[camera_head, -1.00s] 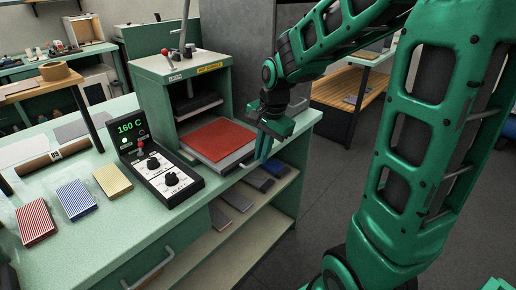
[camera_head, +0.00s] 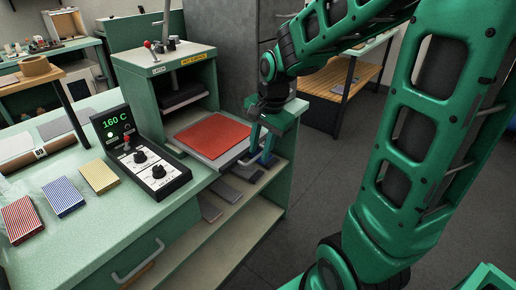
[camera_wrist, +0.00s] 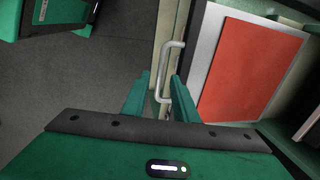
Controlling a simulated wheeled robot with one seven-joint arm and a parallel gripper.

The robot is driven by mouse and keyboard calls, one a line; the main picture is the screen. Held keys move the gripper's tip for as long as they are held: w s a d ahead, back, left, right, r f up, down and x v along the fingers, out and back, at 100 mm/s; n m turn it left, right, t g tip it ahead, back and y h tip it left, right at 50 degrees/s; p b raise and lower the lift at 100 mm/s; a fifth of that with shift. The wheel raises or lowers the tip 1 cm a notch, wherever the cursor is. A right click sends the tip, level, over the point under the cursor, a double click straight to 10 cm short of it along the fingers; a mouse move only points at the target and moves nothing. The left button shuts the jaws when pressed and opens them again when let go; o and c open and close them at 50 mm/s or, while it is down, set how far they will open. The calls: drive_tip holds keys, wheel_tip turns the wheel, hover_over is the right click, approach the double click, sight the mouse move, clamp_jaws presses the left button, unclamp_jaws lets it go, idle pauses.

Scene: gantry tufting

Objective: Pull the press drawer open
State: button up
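The press (camera_head: 165,62) stands at the back of the bench. Its drawer is a grey tray (camera_head: 238,153) with a red pad (camera_head: 213,137); the tray sticks out in front of the press. The wrist view shows the tray (camera_wrist: 206,48) and red pad (camera_wrist: 252,65) at the right, with a pale metal bar handle (camera_wrist: 171,70) on the front edge. My gripper (camera_head: 262,148) is at this front edge, pointing down. In the wrist view its fingers (camera_wrist: 160,92) stand apart, with the handle's lower part between them. Contact with the handle cannot be told.
A control box (camera_head: 150,165) reading 160 C stands left of the drawer. Striped blocks (camera_head: 63,196) lie on the bench. Below is an open shelf (camera_head: 235,213) with dark slabs; a lower drawer handle (camera_head: 138,262) projects nearby. The floor (camera_wrist: 90,80) before the press is clear.

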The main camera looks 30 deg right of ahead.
wheel_tip(320, 180, up, 11)
drive_tip(key=s, duration=0.2)
drive_tip(key=shift+d+f, duration=0.2)
drive_tip(key=shift+d, duration=0.2)
idle(0.4)
drive_tip(key=s+d+f+n+g, duration=0.1)
drive_tip(key=s+d+f+n, duration=0.2)
drive_tip(key=s, duration=0.7)
drive_tip(key=s+d+f+n+g, duration=0.1)
drive_tip(key=s+d+f+n, duration=0.3)
drive_tip(key=s, duration=0.7)
drive_tip(key=shift+d+f+h, duration=0.3)
drive_tip(key=shift+d+f, duration=0.05)
drive_tip(key=shift+f, duration=0.35)
drive_tip(key=shift+w+f, duration=0.25)
drive_tip(key=shift+w, duration=0.45)
